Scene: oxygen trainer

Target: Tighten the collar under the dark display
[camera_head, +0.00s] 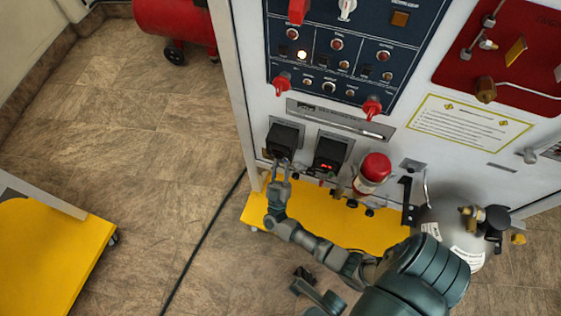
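The dark display (285,138) is a black box with a blank face, at the lower left of the white panel. My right gripper (281,164) is directly below it, fingers pointing up at its underside. The collar under the dark display is hidden or too small to make out at the fingertips. The fingers look slightly apart, but I cannot tell whether they are around the collar or touching it. My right arm reaches in from the lower right.
A second display (329,154) with lit red digits is just right. Beyond it are a red-capped cylinder (374,171) and a grey tank (455,222). A yellow base (340,225) juts out below. Red-handled valves (282,83) sit above. Floor at left is open, crossed by a black cable (205,240).

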